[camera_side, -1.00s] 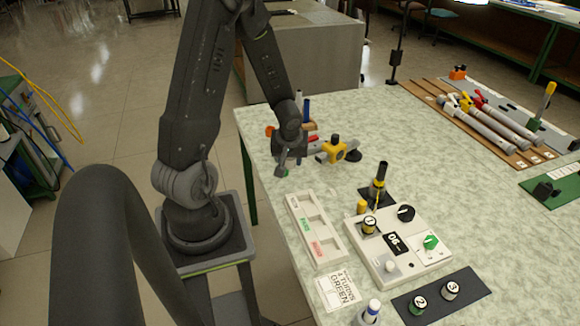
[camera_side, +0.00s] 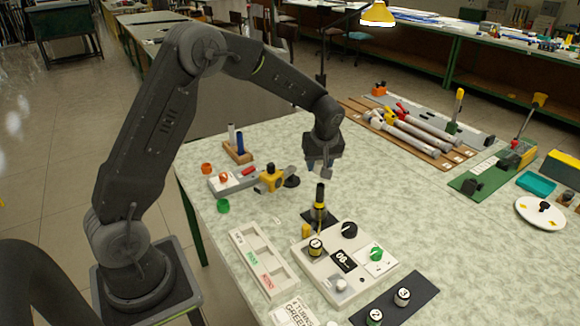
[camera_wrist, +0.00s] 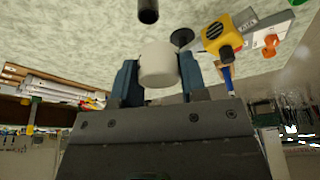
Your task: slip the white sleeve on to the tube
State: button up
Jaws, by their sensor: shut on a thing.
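The white sleeve (camera_wrist: 158,65) is a short cylinder between the two blue fingertips of my gripper (camera_wrist: 157,75) in the wrist view. My gripper is shut on it and also shows in the side view (camera_side: 322,166), above the table. A dark upright post with a yellow band (camera_side: 319,205), which looks like the tube, stands on a black plate below my gripper in the side view. Its dark end (camera_wrist: 148,10) shows at the top of the wrist view, apart from the sleeve. The sleeve's bore is hidden.
A yellow clamp-like block (camera_side: 270,178) on a grey rail lies left of the post. A white control box (camera_side: 343,262) and a compartment tray (camera_side: 262,262) are in front. Loose orange (camera_side: 206,168) and green rings (camera_side: 223,206) lie left. Several long tubes lie on brown boards (camera_side: 440,160) behind right.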

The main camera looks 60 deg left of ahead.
aim_at(321, 185)
jog(key=shift+w+d+r, duration=0.1)
jog(key=shift+w+d, duration=0.15)
jog(key=shift+d, duration=0.15)
jog(key=shift+f, duration=2.15)
jog(key=shift+f, duration=1.3)
dwell(1.1)
jog(key=o, duration=1)
jog(key=shift+c, duration=0.2)
jog(key=shift+o, duration=0.4)
jog(key=shift+o, duration=1.3)
jog(key=shift+r, duration=0.1)
